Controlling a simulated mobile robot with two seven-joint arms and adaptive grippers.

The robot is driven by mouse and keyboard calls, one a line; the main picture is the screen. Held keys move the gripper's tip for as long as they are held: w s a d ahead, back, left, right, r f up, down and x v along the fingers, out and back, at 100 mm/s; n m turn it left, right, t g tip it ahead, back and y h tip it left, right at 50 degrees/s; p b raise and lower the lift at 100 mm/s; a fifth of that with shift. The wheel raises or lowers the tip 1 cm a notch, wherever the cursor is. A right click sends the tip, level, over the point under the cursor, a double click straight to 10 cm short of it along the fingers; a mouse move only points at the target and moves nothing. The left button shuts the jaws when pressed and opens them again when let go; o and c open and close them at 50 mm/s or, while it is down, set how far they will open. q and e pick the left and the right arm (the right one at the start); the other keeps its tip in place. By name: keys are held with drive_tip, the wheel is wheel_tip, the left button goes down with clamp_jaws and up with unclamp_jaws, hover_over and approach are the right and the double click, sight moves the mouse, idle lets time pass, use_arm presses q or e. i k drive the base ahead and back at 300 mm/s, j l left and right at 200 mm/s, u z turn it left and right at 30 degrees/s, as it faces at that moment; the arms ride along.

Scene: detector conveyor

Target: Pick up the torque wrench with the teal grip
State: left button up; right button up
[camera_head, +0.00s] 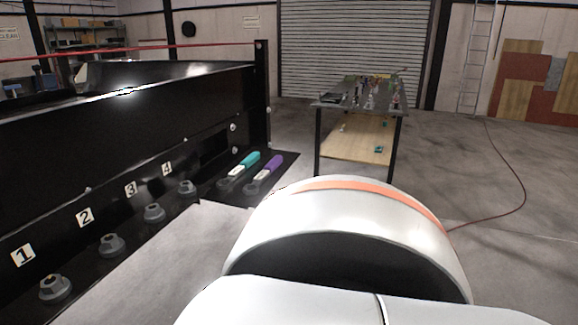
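The torque wrench with the teal grip (247,162) lies on a dark shelf plate (213,189) at the far end of the black conveyor frame. A second wrench with a purple grip (271,166) lies just to its right, roughly parallel. Both wrenches point their grips away from me. Neither of my grippers is in view. A large white rounded part with an orange band, probably mine, fills the lower middle and right.
Several hex nuts (112,245) sit along the frame's ledge beside number labels 1 to 4. A work table (356,148) with small items stands farther back. A red hose (523,190) lies on the floor at right. The floor between frame and table is clear.

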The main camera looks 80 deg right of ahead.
sight(247, 163)
drive_tip(key=z, duration=2.2)
